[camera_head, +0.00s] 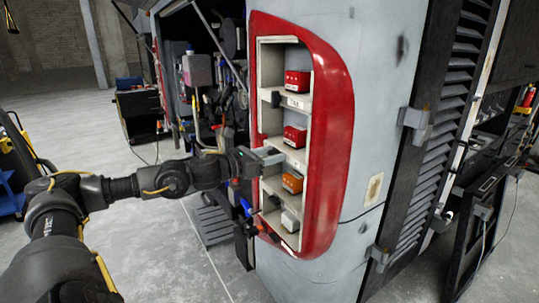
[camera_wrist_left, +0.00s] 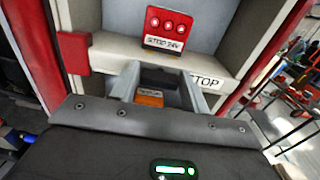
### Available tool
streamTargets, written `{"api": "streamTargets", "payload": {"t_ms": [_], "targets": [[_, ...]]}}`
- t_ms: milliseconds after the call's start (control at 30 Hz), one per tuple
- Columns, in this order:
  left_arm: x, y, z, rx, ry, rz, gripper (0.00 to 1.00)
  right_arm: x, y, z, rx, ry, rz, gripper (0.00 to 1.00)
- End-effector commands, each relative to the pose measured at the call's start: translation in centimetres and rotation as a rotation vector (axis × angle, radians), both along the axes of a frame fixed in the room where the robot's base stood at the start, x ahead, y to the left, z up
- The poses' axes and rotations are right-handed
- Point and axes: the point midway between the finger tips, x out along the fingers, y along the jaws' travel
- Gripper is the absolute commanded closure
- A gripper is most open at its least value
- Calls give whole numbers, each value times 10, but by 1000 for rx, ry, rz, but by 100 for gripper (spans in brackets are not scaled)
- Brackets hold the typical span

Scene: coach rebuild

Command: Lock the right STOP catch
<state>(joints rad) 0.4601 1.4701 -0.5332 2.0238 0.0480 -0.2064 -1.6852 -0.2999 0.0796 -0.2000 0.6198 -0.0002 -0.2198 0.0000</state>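The red STOP 24V lamp unit (camera_wrist_left: 168,28) sits in its compartment, above a pale shelf edge labelled STOP (camera_wrist_left: 203,80). It also shows in the head view (camera_head: 295,136). A red block, perhaps a catch (camera_wrist_left: 73,52), stands at the left end of that shelf. I cannot make out a right STOP catch or its state. My left gripper (camera_head: 272,157) is at the front of the housing, at about the STOP shelf. In the wrist view its two grey fingers (camera_wrist_left: 160,85) are apart, with nothing gripped between them. My right gripper is not in view.
The red lamp housing (camera_head: 333,130) is on the coach corner. It also holds another red unit (camera_head: 297,82), an orange unit (camera_head: 292,182) and a white unit (camera_head: 290,220). Cluttered equipment stands behind my left arm. Grey floor (camera_head: 150,240) is clear at lower left.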

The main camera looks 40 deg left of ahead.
Motion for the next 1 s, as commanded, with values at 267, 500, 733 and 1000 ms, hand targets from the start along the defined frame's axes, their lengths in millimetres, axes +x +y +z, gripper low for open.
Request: {"api": "streamTargets", "payload": {"t_ms": [267, 500, 733, 1000], "targets": [[0, 0, 0, -1, 0, 0, 81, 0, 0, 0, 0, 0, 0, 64], [0, 0, -1, -42, 14, 1, 81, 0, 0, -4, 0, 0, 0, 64], [0, 1, -2, -177, 53, 1, 81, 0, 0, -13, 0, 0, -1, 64], [1, 2, -2, -417, 123, 1, 81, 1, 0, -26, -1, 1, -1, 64]]}}
